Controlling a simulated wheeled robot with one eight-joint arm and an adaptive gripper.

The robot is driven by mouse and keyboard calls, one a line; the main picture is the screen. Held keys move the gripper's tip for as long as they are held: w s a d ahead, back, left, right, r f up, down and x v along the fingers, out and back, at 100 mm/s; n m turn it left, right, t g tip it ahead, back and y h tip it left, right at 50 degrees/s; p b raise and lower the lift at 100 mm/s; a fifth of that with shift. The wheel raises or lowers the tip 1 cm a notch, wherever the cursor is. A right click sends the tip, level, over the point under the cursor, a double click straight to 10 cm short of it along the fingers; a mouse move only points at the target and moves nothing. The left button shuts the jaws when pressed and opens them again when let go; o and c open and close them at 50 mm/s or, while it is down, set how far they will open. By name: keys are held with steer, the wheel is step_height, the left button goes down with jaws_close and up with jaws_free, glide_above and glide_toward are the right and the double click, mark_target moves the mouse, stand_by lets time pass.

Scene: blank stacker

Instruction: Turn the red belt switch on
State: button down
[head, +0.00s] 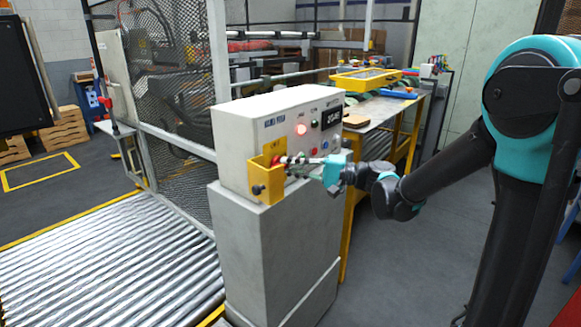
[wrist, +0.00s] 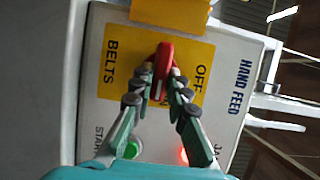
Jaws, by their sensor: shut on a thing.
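The red belt switch (wrist: 165,58) sits on a yellow plate (wrist: 118,80) lettered BELTS and OFF in the wrist view. Its handle lies nearly upright in that picture, leaning slightly. Part of the plate's other lettering is hidden behind the handle and fingers. My gripper (wrist: 162,84) has one finger on each side of the handle and is shut on it. In the head view, my gripper (head: 291,161) reaches from the right to the front of the grey control box (head: 262,122). The red switch (head: 278,161) shows there beside the yellow bracket.
A yellow bracket (head: 262,180) juts from the box's lower left corner. A red lamp (head: 301,130) is lit on the panel. A green button (wrist: 131,150) is close to my fingers. Rollers (head: 110,260) lie left of the pedestal (head: 262,250); a workbench (head: 385,115) stands behind.

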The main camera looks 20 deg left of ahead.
steer(key=c, duration=1.5)
jaws_free()
steer(key=d, duration=1.2)
steer(key=shift+f, duration=0.1)
